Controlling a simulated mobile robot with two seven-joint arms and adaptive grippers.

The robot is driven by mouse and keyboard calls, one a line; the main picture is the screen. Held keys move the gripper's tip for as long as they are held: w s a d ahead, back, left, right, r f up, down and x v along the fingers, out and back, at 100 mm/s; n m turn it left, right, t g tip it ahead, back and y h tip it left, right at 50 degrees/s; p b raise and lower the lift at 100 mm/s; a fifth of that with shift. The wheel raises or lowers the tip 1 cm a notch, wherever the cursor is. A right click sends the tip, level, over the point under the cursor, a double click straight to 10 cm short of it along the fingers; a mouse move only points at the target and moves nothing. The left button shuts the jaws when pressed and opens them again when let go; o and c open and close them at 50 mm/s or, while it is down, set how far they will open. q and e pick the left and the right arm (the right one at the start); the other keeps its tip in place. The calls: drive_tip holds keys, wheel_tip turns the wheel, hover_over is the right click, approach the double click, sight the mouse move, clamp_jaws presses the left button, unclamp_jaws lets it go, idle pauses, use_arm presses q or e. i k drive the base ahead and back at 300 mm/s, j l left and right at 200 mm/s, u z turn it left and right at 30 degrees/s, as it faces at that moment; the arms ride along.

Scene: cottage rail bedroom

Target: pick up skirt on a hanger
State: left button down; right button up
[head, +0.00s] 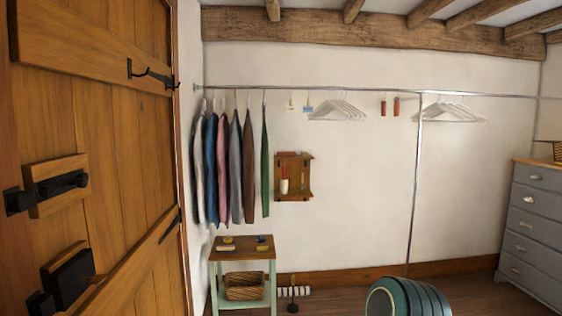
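Several garments hang edge-on from the metal rail (380,93) at the left. They include a pale one (199,170), a blue one (210,165), a pinkish one (222,168), a grey one (235,170), a brown one (248,168) and a narrow dark green one (265,165) at the right end. I cannot tell which of them, if any, is a skirt. Empty white hangers (338,110) hang mid-rail, and more (452,112) hang farther right. Neither of my grippers is in view.
A wooden door (120,150) fills the left. A small side table (222,254) with a basket (244,288) stands below the garments. A metal post (415,190) supports the rail. A teal ribbed object (405,298) is in front; grey drawers (535,225) stand right.

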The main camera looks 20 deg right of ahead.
sight(265, 156)
drive_tip(key=i+l+z, duration=0.35)
drive_tip(key=z, duration=0.15)
drive_tip(key=i+l+z, duration=0.25)
drive_tip(key=z, duration=0.25)
drive_tip(key=i+l+u, duration=0.15)
drive_tip(key=i, duration=0.25)
drive_tip(key=i+l+u, duration=0.15)
drive_tip(key=i, duration=0.25)
drive_tip(key=i+l+u, duration=0.15)
drive_tip(key=i+l, duration=0.15)
drive_tip(key=i+l+u, duration=0.55)
drive_tip(key=u, duration=0.15)
drive_tip(key=z, duration=1.6)
drive_tip(key=u, duration=1.6)
drive_tip(key=i, duration=0.05)
